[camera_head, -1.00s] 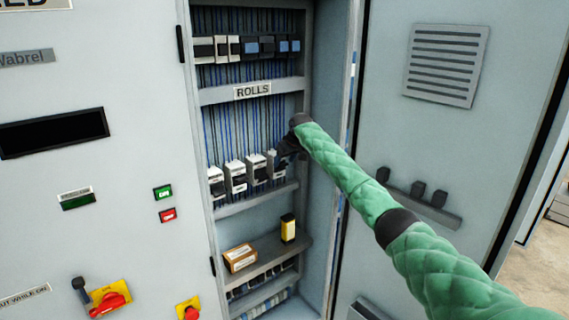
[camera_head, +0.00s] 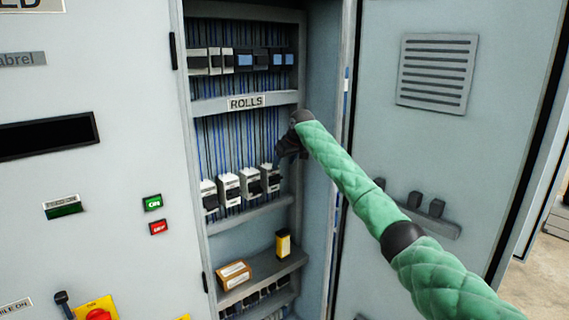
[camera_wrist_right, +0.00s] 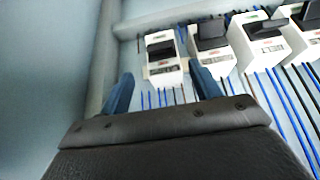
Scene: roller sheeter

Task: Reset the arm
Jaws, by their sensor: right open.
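My right arm reaches in from the lower right to the open cabinet. My right gripper (camera_head: 280,160) is open, just above and in front of the rightmost breaker (camera_head: 270,178) in a row of white breakers with black switches. In the right wrist view, the blue fingers of the gripper (camera_wrist_right: 163,88) stand apart with nothing between them. The end breaker (camera_wrist_right: 162,58) shows beyond their tips, and they look apart from it. My left gripper is not in view.
A shelf below the breakers holds a brown box (camera_head: 233,275) and a yellow-and-black item (camera_head: 283,243). The cabinet's side wall (camera_head: 318,180) is close right of my gripper. The open door (camera_head: 435,140) stands behind my arm.

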